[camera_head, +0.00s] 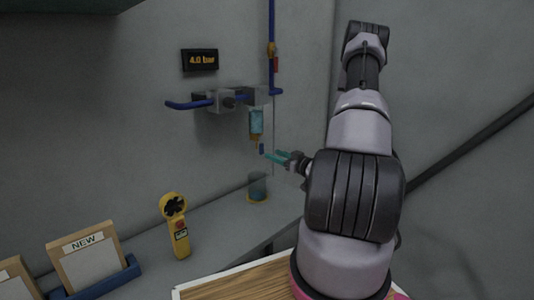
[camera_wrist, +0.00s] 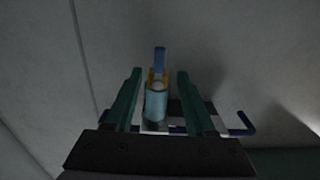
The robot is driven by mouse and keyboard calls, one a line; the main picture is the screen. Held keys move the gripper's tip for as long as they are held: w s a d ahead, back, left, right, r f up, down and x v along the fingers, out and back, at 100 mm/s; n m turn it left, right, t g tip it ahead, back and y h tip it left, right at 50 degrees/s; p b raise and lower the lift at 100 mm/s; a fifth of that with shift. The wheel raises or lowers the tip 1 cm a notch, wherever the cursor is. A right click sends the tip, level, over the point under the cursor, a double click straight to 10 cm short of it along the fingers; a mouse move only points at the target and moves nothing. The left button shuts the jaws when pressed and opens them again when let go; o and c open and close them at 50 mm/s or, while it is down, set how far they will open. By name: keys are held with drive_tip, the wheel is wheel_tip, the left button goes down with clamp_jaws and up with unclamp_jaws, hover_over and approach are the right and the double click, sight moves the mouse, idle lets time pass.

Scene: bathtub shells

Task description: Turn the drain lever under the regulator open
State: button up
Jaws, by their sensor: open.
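The regulator (camera_head: 222,101) is a grey block on the back wall, with a light-blue clear bowl (camera_head: 256,121) hanging below its right part. The small blue drain lever (camera_head: 262,148) sits under the bowl. My gripper (camera_head: 275,155) is just right of the lever, its teal fingers pointing left toward it. In the wrist view my gripper (camera_wrist: 160,74) is open and empty. The blue lever (camera_wrist: 160,59) stands upright in line with the gap, just beyond the fingertips, with the bowl (camera_wrist: 156,102) appearing between the fingers. I cannot tell whether the fingers touch anything.
A clear cup with a yellow base (camera_head: 258,188) stands on the grey bench below the bowl. A yellow handheld meter (camera_head: 176,226) and a "NEW" box (camera_head: 86,263) in a blue tray are at left. A blue pipe (camera_head: 271,35) runs down to the regulator. A display (camera_head: 199,60) reads 4.0 bar.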

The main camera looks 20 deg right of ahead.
drive_tip(key=v, duration=0.2)
drive_tip(key=shift+s+d, duration=0.1)
drive_tip(key=shift+s, duration=0.2)
